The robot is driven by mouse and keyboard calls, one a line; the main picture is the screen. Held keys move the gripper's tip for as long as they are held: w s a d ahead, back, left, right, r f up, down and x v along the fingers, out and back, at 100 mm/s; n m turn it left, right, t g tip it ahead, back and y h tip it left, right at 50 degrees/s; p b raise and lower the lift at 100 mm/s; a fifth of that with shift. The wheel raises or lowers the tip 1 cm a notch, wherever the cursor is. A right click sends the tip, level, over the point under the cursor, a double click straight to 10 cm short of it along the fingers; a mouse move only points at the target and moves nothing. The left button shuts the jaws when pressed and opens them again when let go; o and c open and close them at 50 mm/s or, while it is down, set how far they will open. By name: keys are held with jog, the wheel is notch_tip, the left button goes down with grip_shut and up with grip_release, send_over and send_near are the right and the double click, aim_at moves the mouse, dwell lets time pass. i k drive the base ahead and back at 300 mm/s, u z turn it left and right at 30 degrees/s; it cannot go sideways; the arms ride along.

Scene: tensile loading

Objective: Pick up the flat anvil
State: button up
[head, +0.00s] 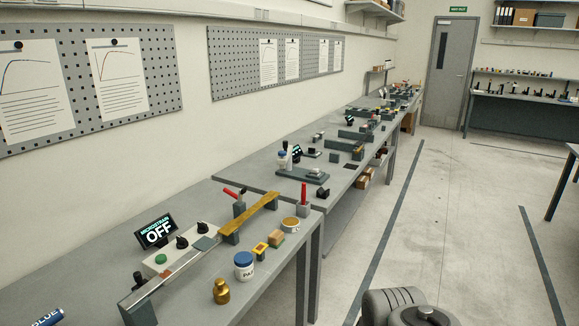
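I cannot tell for sure which thing is the flat anvil. On the near bench (95,262), a small flat dark grey piece (206,243) lies at the far end of a long pale strip (165,269). A small yellow piece with a dark centre (260,249) and a wooden block (276,238) sit near the bench's front edge. My gripper is not in view. A rounded dark grey part, probably of my own arm, shows at the bottom right, over the floor and apart from the bench.
The near bench also holds a brass weight (221,291), a white jar with a blue lid (244,265), a yellow bar (250,216), a control box (178,247) and a display reading OFF (156,231). More benches stand beyond. The floor (465,230) to the right is clear.

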aim_at(315, 171)
jog(key=z, duration=0.05)
jog(key=i, duration=0.4)
jog(key=z, duration=1)
jog(key=k, duration=1.3)
jog(key=z, duration=0.85)
jog(key=i, duration=1.5)
jog(key=u, duration=0.65)
jog(key=i, duration=1.85)
jog(key=u, duration=1.8)
jog(key=i, duration=1.05)
jog(key=u, duration=1.15)
jog(key=i, duration=0.6)
jog(key=z, duration=0.05)
